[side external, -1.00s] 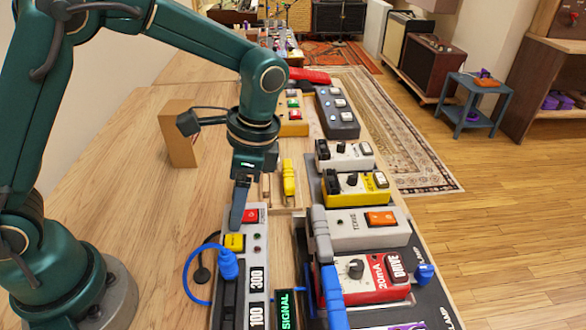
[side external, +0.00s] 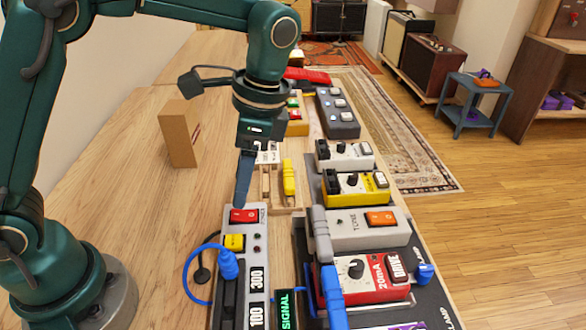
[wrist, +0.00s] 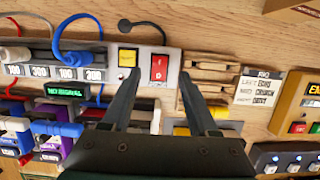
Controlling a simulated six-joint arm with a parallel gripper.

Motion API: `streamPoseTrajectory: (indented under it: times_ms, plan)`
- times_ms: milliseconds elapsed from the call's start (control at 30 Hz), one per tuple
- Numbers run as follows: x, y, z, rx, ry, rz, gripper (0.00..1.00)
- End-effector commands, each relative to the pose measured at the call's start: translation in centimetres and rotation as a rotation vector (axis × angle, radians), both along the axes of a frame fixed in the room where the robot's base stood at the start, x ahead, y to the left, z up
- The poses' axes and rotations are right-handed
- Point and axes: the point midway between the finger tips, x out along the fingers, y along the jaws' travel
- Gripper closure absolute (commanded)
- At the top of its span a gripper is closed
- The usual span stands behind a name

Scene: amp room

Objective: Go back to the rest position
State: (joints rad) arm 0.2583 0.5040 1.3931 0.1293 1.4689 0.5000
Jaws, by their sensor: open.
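My gripper (side external: 241,203) hangs with its fingers pointing down, just above the end of a grey power box (side external: 256,240). In the wrist view my gripper (wrist: 159,78) shows two separated fingers with nothing between them. The box's red rocker switch (side external: 244,215) lies close under the fingertips; in the wrist view the red switch (wrist: 159,69) shows between them. A yellow button (side external: 233,242) sits beside it. From the side the fingers overlap each other, and whether they touch the box is hard to tell, but they look raised off it.
Pedals line the right: a grey one with an orange switch (side external: 380,219), a red drive pedal (side external: 372,277) and a yellow one (side external: 352,187). A blue cable (side external: 228,264) plugs into the power box. A cardboard box (side external: 180,133) stands behind left. Bare wood (side external: 120,210) lies left.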

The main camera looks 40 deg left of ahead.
Motion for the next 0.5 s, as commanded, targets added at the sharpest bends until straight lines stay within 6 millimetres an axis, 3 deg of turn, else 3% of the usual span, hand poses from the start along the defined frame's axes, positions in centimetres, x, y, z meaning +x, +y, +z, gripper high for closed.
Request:
streamPoseTrajectory:
  times_ms: [167,300,500]
  plan:
    - [0.1,0.2,0.3,-0.003,-0.011,0.008,0.4]
    - [0.2,0.9,2.6,-0.02,-0.081,0.034,0.4]
    - [-2.2,2.6,6.4,-0.063,-0.225,0.125,0.4]
